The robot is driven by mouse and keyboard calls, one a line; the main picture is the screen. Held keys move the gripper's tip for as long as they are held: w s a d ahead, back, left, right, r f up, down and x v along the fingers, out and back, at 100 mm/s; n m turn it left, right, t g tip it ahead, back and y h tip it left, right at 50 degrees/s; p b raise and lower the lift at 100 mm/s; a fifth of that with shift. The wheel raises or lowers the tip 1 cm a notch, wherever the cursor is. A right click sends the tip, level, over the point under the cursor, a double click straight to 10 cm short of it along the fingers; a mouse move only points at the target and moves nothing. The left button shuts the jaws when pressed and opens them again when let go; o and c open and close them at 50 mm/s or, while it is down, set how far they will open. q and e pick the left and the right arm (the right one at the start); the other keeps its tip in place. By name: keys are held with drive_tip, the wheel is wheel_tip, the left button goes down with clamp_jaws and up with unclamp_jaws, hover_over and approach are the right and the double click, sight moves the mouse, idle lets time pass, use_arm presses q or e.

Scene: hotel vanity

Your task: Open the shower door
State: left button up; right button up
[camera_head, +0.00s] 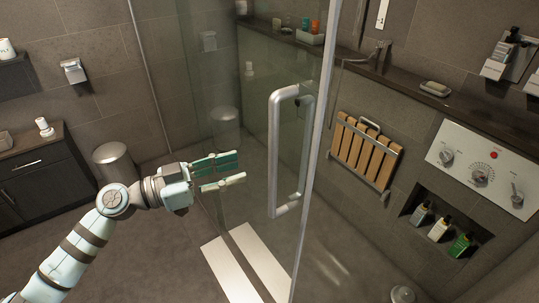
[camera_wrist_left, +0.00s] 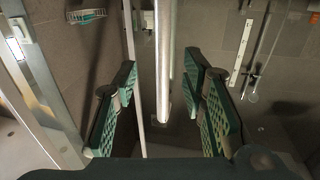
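The glass shower door (camera_head: 245,105) stands upright in the middle of the head view, with a pale metal edge (camera_head: 315,150) on its right side. Its silver D-shaped handle (camera_head: 275,150) is mounted near that edge. My left gripper (camera_head: 241,168) points toward the handle from the left, its green-padded fingers apart. In the head view its fingertips appear short of the bar. In the left wrist view the handle bar (camera_wrist_left: 163,60) appears between the two open fingers (camera_wrist_left: 163,105), touching neither visibly. My right gripper is in neither view. Whether the door is fully closed is unclear.
A wooden slatted seat (camera_head: 366,150) and a control panel (camera_head: 483,168) are on the shower wall at right. Bottles stand in a niche (camera_head: 440,228). A bin (camera_head: 116,163) and dark cabinet (camera_head: 40,175) stand at left. Open floor lies below my left arm.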

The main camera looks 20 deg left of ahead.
sight(271, 156)
use_arm(q)
drive_tip(key=p+x, duration=0.1)
drive_tip(key=x, duration=0.2)
drive_tip(key=p+x, duration=0.1)
drive_tip(key=x, duration=0.2)
drive_tip(key=p+x, duration=0.1)
drive_tip(key=x, duration=0.2)
drive_tip(key=shift+w+r, duration=0.2)
drive_tip(key=shift+w, duration=0.3)
drive_tip(key=shift+d, duration=0.2)
drive_tip(key=shift+s+d, duration=0.1)
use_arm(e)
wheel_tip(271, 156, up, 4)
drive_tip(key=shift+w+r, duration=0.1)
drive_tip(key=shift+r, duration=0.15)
use_arm(q)
drive_tip(key=shift+c, duration=0.4)
drive_tip(key=shift+f, duration=0.1)
clamp_jaws()
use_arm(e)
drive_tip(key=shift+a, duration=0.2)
